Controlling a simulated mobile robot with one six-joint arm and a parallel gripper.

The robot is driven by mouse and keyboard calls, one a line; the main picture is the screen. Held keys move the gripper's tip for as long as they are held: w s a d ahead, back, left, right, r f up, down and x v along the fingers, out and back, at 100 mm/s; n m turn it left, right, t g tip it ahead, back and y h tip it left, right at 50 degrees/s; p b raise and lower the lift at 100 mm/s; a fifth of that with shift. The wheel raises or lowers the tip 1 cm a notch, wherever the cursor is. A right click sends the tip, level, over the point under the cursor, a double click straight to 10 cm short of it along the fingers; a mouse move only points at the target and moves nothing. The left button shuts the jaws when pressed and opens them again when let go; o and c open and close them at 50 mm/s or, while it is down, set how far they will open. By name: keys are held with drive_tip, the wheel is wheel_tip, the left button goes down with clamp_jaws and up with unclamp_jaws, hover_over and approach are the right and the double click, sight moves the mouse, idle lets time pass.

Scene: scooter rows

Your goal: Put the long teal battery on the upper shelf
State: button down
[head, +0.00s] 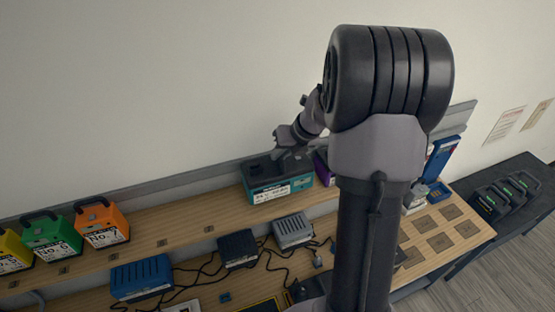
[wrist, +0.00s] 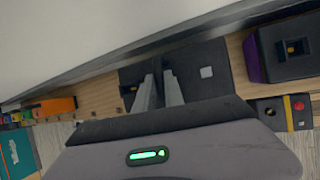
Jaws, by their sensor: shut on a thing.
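The long teal battery (head: 290,187) has a dark top and a white label on its front. In the head view it is at the upper wooden shelf (head: 160,238), near the back ledge, left of my arm. I cannot tell whether its base touches the shelf. My gripper (head: 288,150) is above it and shut on its top handle, which the fingers mostly hide. In the wrist view my fingers (wrist: 160,88) meet the middle of the battery's dark top (wrist: 207,68), with wooden shelf on both sides.
A purple battery (wrist: 265,58) stands close to the right. Orange (head: 101,222), green (head: 51,238) and yellow batteries stand at the far left, with bare shelf between. Chargers (head: 238,249) and cables lie on the lower bench. A blue box (head: 442,157) stands behind my arm.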

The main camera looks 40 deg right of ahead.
drive_tip(key=shift+w+d+r, duration=0.1)
drive_tip(key=shift+w+d, duration=0.15)
drive_tip(key=shift+w, duration=0.05)
drive_tip(key=shift+f, duration=0.25)
drive_tip(key=shift+w+d+f, duration=0.1)
drive_tip(key=shift+f, duration=1.45)
drive_tip(key=c, duration=1.4)
unclamp_jaws()
drive_tip(key=shift+f, duration=0.1)
drive_tip(key=shift+c, duration=0.2)
